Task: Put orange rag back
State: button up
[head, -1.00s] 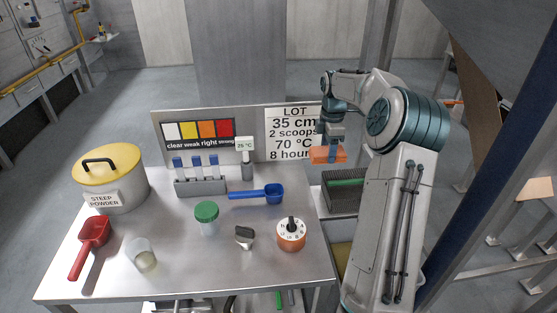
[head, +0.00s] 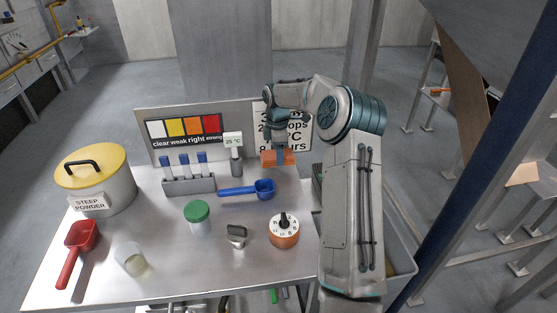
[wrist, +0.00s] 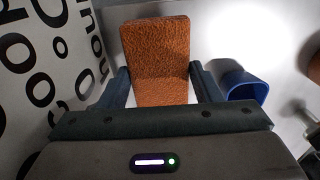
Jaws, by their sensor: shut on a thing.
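The orange rag (head: 268,159) is a flat orange-brown block held in my gripper (head: 279,152). In the wrist view the rag (wrist: 158,60) stands out between the two dark fingers of my gripper (wrist: 160,88), which are shut on its sides. My gripper points down over the back right part of the metal table (head: 160,230), in front of the lot sign (head: 301,135) and behind the blue scoop (head: 262,188). The rag appears to be above the table top; its exact height is hard to tell.
A dial timer (head: 284,236), a green-lidded jar (head: 198,217), a rack of blue-capped tubes (head: 188,186) and a small thermometer (head: 235,160) stand nearby. A red scoop (head: 78,245), a clear cup (head: 130,260) and a yellow-lidded pot (head: 100,185) are at left. Bare table lies between.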

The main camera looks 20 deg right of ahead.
jog(key=shift+f, duration=1.75)
jog(key=shift+f, duration=0.2)
jog(key=o, duration=1)
jog(key=shift+c, duration=0.2)
jog(key=shift+r, duration=0.15)
